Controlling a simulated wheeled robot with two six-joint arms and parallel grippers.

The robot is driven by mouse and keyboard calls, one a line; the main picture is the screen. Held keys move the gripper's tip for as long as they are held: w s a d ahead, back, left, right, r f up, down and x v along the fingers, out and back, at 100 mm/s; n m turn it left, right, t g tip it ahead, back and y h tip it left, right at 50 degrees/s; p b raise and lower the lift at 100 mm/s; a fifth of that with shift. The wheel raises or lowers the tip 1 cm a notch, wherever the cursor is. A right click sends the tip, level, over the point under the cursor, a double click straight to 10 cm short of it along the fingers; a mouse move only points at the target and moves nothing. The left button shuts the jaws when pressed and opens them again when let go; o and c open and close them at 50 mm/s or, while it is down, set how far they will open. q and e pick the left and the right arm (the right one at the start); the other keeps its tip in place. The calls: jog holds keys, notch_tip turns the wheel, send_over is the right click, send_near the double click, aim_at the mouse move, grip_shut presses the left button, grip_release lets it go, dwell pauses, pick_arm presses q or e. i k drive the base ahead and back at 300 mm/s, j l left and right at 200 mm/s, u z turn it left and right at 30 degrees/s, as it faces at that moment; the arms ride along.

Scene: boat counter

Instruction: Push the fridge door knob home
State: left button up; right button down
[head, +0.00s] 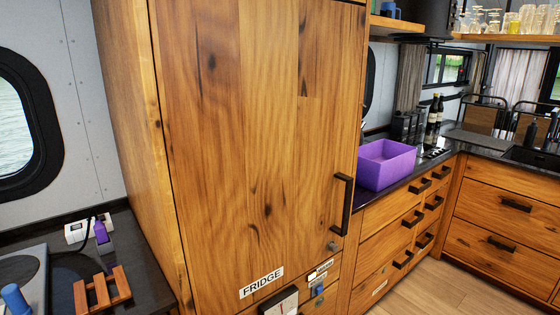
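The fridge door (255,140) is a tall wooden panel that looks closed, with a "FRIDGE" label (261,282) near its bottom edge. A small grey round knob (333,246) sits at the door's lower right, just below the dark vertical handle (343,205). I cannot tell from this view how far the knob stands out. Neither of my grippers is in view.
Below the door are small labels, a blue item (319,289) and a white panel (283,303). A purple bin (386,165) stands on the right counter. A wooden rack (102,291) and purple-topped device (102,232) are on the left counter. Floor (430,289) shows clear at right.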

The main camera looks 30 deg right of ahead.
aim_at(334, 247)
jog(key=z, duration=1.25)
